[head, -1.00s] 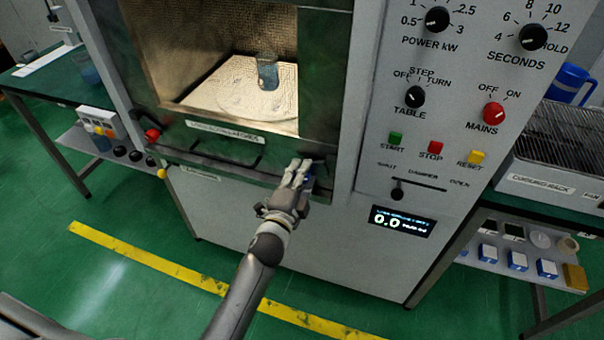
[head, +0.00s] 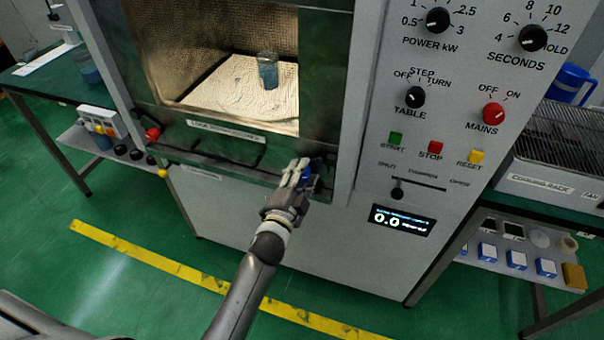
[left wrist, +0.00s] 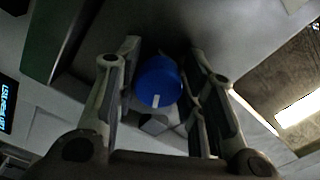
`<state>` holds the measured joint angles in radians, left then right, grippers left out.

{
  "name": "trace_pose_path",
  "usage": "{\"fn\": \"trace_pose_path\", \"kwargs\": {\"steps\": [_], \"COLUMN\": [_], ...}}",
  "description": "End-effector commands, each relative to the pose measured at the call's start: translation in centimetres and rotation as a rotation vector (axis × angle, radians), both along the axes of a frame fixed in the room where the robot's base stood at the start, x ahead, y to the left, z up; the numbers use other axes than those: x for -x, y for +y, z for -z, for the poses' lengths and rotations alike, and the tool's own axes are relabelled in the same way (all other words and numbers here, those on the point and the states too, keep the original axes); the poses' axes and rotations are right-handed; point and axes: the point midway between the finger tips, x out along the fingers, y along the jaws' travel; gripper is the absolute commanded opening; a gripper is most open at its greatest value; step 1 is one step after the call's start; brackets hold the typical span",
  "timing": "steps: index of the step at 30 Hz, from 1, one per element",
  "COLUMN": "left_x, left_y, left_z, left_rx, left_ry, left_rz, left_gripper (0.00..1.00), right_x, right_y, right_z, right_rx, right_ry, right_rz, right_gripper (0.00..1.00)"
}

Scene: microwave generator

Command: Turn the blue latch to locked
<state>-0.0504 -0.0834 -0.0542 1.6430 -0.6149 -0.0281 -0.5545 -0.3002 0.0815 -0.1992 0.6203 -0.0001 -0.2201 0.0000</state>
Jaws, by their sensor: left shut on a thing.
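The blue latch (head: 307,174) is at the lower right corner of the microwave door, mostly hidden by my gripper in the head view. In the left wrist view the blue latch (left wrist: 158,82) is a round knob with a white mark at its lower edge, in the picture. My left gripper (head: 296,172) reaches it from below and in front. My left gripper (left wrist: 160,95) has one finger on each side of the knob and is shut on it. My right gripper is not in view.
A black door handle (head: 220,152) runs left of the latch. The control panel (head: 430,155) with knobs, buttons and a damper slider is to the right. The floor in front is clear.

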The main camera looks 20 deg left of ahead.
Motion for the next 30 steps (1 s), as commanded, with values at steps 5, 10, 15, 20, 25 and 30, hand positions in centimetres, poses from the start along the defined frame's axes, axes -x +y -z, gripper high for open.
{"fn": "trace_pose_path", "kwargs": {"steps": [5,10,15,20,25,30], "left_x": [0.2,0.1,0.2,1.3,4.1,7.2], "left_y": [-0.1,-0.1,0.0,0.0,0.1,0.2], "left_z": [0.7,0.4,0.3,0.3,0.4,0.4], "left_rx": [-0.001,-0.001,-0.001,-0.001,-0.001,-0.001], "left_ry": [0.015,0.009,0.005,0.007,0.008,0.009], "left_rz": [0.000,0.000,0.001,0.000,0.001,0.000], "left_gripper": [0.54,0.55,0.55,0.55,0.55,0.55], "right_x": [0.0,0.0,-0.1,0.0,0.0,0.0], "right_y": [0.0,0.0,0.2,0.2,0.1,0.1], "right_z": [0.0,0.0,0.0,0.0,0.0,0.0], "right_rx": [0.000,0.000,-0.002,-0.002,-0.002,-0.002], "right_ry": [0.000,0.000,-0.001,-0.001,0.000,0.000], "right_rz": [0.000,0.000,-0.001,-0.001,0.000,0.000], "right_gripper": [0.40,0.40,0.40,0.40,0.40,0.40]}}
